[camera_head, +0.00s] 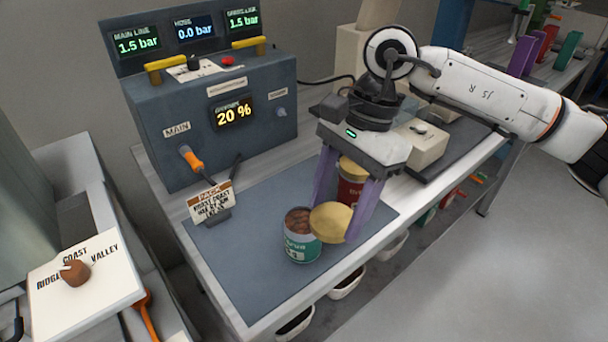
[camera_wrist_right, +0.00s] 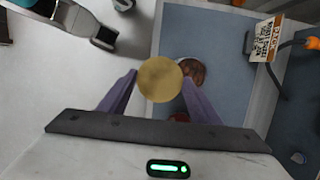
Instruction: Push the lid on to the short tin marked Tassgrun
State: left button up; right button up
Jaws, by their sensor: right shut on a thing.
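The short tin (camera_head: 301,246) with a green and white label stands open on the blue-grey mat, brown contents showing at its top. Its lettering is only partly readable. My right gripper (camera_head: 336,214) is shut on a round gold lid (camera_head: 331,221). The lid is tilted and held just right of the tin's mouth, not seated on it. In the right wrist view the lid (camera_wrist_right: 160,79) sits between the purple fingers and hides part of the tin's brown-filled mouth (camera_wrist_right: 193,72). My left gripper is not in view.
A red tin with a gold top (camera_head: 350,189) stands behind the purple fingers. A small sign (camera_head: 211,204) stands on the mat (camera_head: 262,282) at left, before a control box (camera_head: 222,110) with displays. The mat's front left is clear. White bins (camera_head: 346,284) hang below the table edge.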

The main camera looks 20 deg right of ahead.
aim_at(314, 210)
jog(key=m, duration=0.1)
jog(key=m+t, duration=0.1)
jog(key=m, duration=0.1)
jog(key=w+a+m, duration=0.1)
jog(key=shift+r+m, duration=0.3)
jog(key=shift+m, duration=0.1)
jog(key=m, duration=0.1)
jog(key=m+t, duration=0.1)
jog(key=m, duration=0.1)
jog(key=w+a+m, duration=0.1)
jog(key=shift+r+m+t, duration=0.3)
pick_arm(q)
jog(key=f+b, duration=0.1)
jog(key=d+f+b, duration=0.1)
jog(key=b, duration=0.1)
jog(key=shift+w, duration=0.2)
pick_arm(e)
jog(key=w+f+m+h, duration=0.1)
jog(key=m, duration=0.2)
jog(key=a+f+m+t+h, duration=0.1)
jog(key=m, duration=0.3)
jog(key=w+f+m, duration=0.1)
jog(key=f+m, duration=0.1)
jog(key=m, duration=0.2)
jog(key=shift+w+a+f+t+h, duration=0.1)
jog(key=shift+w+a+t+h, duration=0.2)
jog(key=shift+a+h, duration=0.1)
pick_arm(q)
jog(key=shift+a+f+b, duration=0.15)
jog(key=shift+b, duration=0.2)
